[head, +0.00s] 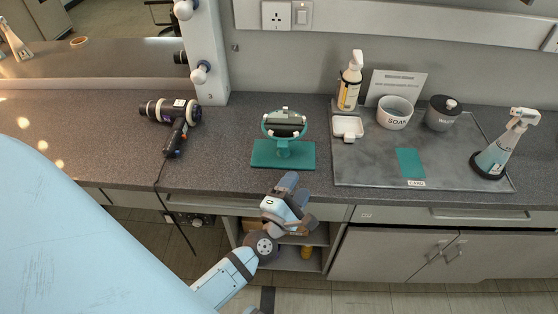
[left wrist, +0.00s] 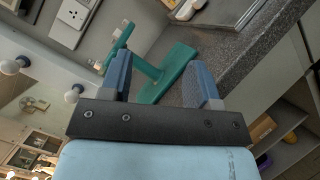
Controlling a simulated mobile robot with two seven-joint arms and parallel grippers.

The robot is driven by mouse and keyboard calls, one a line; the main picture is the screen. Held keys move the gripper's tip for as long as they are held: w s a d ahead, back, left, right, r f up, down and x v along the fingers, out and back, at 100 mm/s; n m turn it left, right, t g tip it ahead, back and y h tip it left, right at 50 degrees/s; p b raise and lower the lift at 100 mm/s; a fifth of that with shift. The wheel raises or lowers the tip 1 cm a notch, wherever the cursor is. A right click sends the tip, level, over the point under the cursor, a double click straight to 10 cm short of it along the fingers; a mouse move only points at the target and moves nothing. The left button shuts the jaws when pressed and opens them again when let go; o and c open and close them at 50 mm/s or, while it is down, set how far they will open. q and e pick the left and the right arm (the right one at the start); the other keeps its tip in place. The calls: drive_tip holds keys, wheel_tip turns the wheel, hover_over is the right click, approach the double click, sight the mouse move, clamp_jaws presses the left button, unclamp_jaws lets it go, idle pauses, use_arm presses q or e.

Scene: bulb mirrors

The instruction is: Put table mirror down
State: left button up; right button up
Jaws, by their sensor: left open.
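The table mirror (head: 284,125) stands upright on the dark speckled counter. It has a round teal frame with pale clips and a teal stem. Its base rests on a teal rectangle (head: 262,154), and I cannot tell whether that is a mat or part of the base. My left gripper (head: 288,190) is in front of the counter edge, below the mirror in the picture. In the left wrist view the mirror (left wrist: 148,70) shows beyond the two open fingers (left wrist: 160,80), with nothing held between them. My right gripper is not in view.
A hair dryer (head: 172,120) lies left on the counter, its cord hanging over the edge. A grey tray (head: 450,172) at right holds a soap bowl (head: 394,112), bottles and a teal card (head: 410,162). A wall mirror (head: 100,45) is behind. Bare counter (head: 225,145) lies left of the table mirror.

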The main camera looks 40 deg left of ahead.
use_arm(q)
drive_tip(key=s+d+f+m+g+h, duration=0.2)
drive_tip(key=s+f+m+g, duration=0.2)
drive_tip(key=m, duration=0.9)
drive_tip(key=s+d+f+m+g+h, duration=0.2)
drive_tip(key=s+f+m+g, duration=0.2)
drive_tip(key=s+f+m, duration=0.5)
drive_tip(key=m, duration=0.5)
drive_tip(key=shift+f+g+h, duration=0.25)
drive_tip(key=shift+g+h, duration=0.15)
